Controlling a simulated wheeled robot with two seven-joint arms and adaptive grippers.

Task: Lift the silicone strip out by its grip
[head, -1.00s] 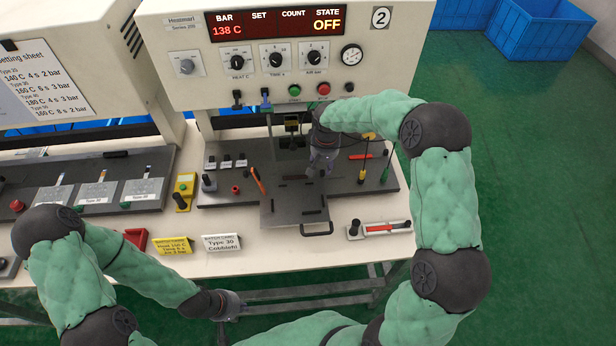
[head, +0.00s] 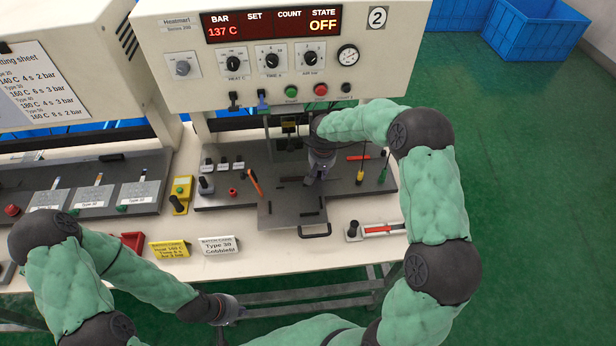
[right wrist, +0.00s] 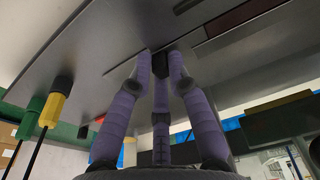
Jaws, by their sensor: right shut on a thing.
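My right gripper (head: 312,182) is over the dark sliding plate (head: 275,213) of the press. In the right wrist view its purple fingers (right wrist: 160,58) are shut on a small black block, which looks like the strip's grip (right wrist: 160,68). A thin dark strip (head: 289,179), probably the silicone strip, lies along the plate beside the fingertips; a long dark reddish strip also shows in the right wrist view (right wrist: 238,18). I cannot tell whether the held grip is clear of the plate. My left gripper (head: 238,312) hangs low in front of the table; its fingers are too small to read.
The press panel (head: 270,65) stands behind, reading 137 C and OFF. An orange-handled tool (head: 254,183) is left of the plate; yellow (head: 361,176) and green (head: 383,174) handled probes stand right.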

